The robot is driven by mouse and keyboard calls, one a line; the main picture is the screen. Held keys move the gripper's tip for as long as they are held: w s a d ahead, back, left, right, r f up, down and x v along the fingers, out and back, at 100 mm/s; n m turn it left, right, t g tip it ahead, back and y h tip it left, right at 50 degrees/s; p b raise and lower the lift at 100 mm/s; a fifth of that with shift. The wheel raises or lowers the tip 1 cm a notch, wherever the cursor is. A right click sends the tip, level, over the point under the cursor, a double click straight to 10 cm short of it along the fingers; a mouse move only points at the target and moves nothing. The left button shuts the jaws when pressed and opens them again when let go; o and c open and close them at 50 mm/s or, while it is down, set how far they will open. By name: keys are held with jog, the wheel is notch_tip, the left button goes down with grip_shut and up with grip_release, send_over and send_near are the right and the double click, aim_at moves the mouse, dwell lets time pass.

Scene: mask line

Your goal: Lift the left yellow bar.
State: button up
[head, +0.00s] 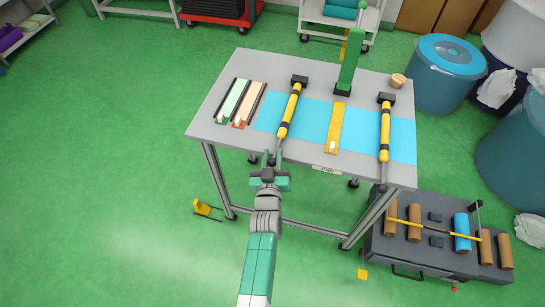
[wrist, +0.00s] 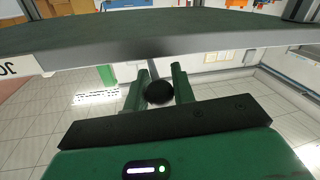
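The left yellow bar (head: 290,110) lies on the table over the blue mat, with a black block at its far end and black bands. Its thin rod points toward the front edge. My gripper (head: 273,154) is at that edge, at the rod's near end. In the wrist view a round black knob (wrist: 159,93) sits between the two green fingers (wrist: 161,80) and nearly fills their gap. I cannot tell whether the fingers press on it. The rod behind the knob is mostly hidden. A similar right yellow bar (head: 384,130) lies to the right.
On the grey table (head: 212,118) are a flat yellow piece (head: 336,125), a green upright stand (head: 349,66), a small tan cup (head: 398,80) and two strips at left. A dark cart (head: 400,258) with rolls stands at the lower right. Green floor at left is mostly clear.

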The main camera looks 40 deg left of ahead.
jog(key=r+p, duration=0.1)
jog(key=r, duration=0.1)
jog(key=r+p, duration=0.1)
jog(key=p, duration=0.1)
jog(key=r+p, duration=0.1)
jog(key=r, duration=0.1)
jog(key=shift+w+a+r, duration=0.1)
jog(key=shift+w+r, duration=0.15)
jog(key=shift+r, duration=0.05)
grip_shut()
jog(key=shift+f, duration=0.1)
jog(key=o, duration=0.9)
grip_release()
jog(key=shift+o, duration=0.5)
jog(key=p+v, duration=0.6)
jog(key=v, duration=0.2)
